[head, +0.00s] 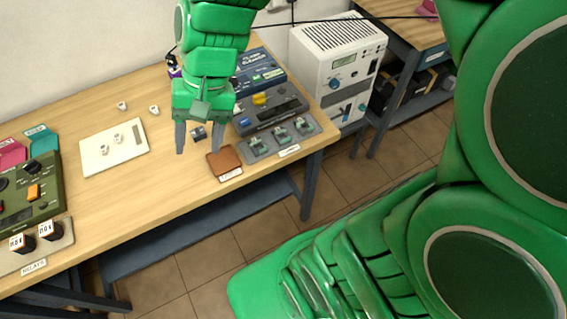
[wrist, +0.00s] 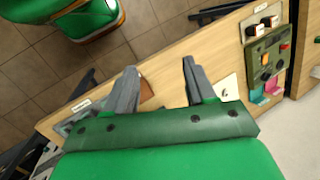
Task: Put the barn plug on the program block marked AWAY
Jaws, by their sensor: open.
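My gripper (head: 198,150) hangs over the bench with its two grey fingers apart and pointing down. A small dark grey piece (head: 198,132) shows between the fingers in the head view; it could be a plug, but I cannot read any mark on it. In the wrist view my gripper (wrist: 159,68) is open with bare wood between the fingertips. A grey plate (head: 253,156) at the bench's right end carries several small grey-green pieces (head: 279,134). No AWAY or barn marking is legible, so I cannot tell which block or plug is which.
A brown square pad (head: 224,161) with a label lies right of the fingers. A dark grey console (head: 271,115) and a blue box (head: 262,76) stand behind. A white board (head: 97,161) with small white pieces and a green panel (head: 43,198) are left. Bare wood lies between.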

